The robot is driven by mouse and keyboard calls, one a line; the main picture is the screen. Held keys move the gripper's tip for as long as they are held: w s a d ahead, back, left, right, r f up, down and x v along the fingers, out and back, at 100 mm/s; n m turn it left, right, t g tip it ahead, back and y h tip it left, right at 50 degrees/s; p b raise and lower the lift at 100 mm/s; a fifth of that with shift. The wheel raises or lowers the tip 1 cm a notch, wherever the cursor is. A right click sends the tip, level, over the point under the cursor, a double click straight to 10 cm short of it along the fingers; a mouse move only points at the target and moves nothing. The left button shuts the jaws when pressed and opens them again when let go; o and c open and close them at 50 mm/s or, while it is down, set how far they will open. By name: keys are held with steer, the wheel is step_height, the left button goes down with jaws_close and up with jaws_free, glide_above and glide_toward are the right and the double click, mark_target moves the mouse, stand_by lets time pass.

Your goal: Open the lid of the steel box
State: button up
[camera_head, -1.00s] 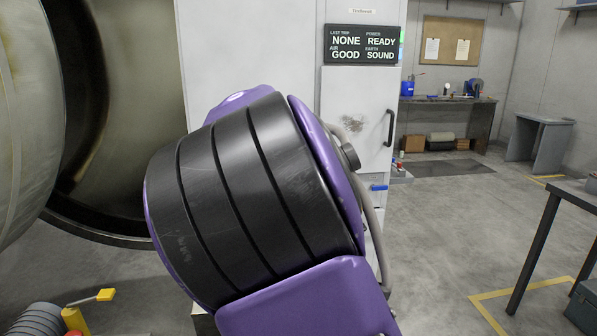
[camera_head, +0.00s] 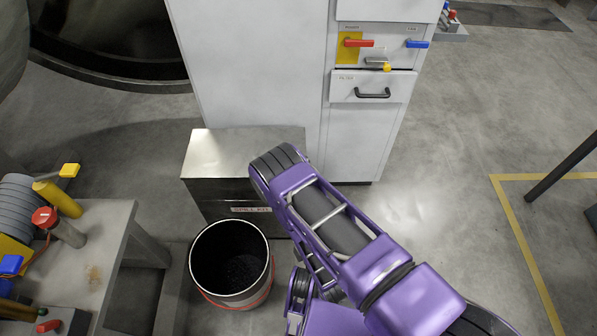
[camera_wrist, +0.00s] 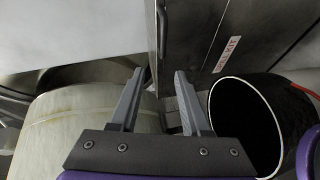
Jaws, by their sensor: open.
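The steel box (camera_head: 245,152) stands on the floor in front of the white cabinet in the head view. Its flat shiny lid is shut, and my arm covers its right part. A pale label is on its dark front. In the wrist view the box front (camera_wrist: 200,32) and its label ending in "KIT" show beyond my fingers, with a bar-like metal handle (camera_wrist: 162,30) near its edge. My gripper (camera_wrist: 157,78) is open, with nothing between its fingers. The fingertips appear apart from the box and handle; the exact gap is unclear. The gripper is hard to make out in the head view.
A black-lined bucket (camera_head: 230,262) stands right in front of the box, and beside my right finger in the wrist view. A grey workbench (camera_head: 95,240) with tools is at left. The white cabinet (camera_head: 255,70) rises behind the box.

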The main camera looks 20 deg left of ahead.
steer(key=shift+n+t+h, duration=0.3)
steer(key=b+x, duration=0.1)
steer(key=x, duration=0.4)
steer(key=b+x, duration=0.1)
steer(key=x, duration=0.4)
steer(key=f+b+x, duration=0.1)
steer(key=x, duration=0.4)
steer(key=shift+w+d+b, duration=0.3)
steer(key=shift+w+b, duration=0.05)
steer(key=shift+w, duration=0.05)
steer(key=shift+c, duration=0.2)
jaws_close()
stand_by(0.4)
